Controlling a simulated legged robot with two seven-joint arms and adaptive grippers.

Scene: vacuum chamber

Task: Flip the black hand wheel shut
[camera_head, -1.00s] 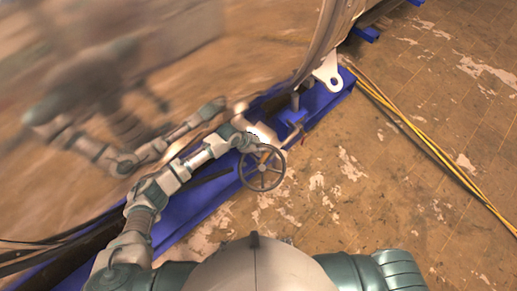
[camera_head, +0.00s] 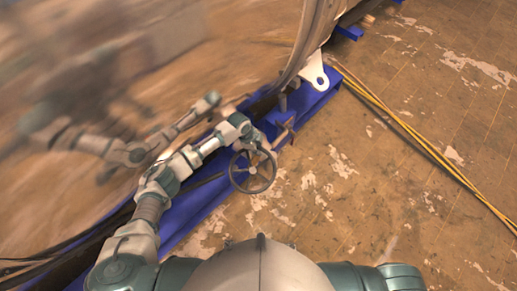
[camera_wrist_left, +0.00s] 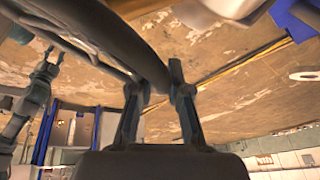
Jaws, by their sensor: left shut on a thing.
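The black hand wheel (camera_head: 253,170), a spoked ring, stands by the blue frame in the middle of the head view. My left arm reaches in from the left, and my left gripper (camera_head: 263,147) is at the wheel's upper rim. In the left wrist view the fingers of my left gripper (camera_wrist_left: 158,85) are on either side of the dark wheel rim (camera_wrist_left: 133,42) and shut on it. The fingertips are small and partly hidden in the head view. My right gripper is in neither view.
The shiny curved chamber wall (camera_head: 180,45) fills the upper left and reflects my arm. The blue frame (camera_head: 205,210) runs diagonally beneath it. Yellow cables (camera_head: 420,142) lie on the worn floor (camera_head: 350,200), which is otherwise open at the right.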

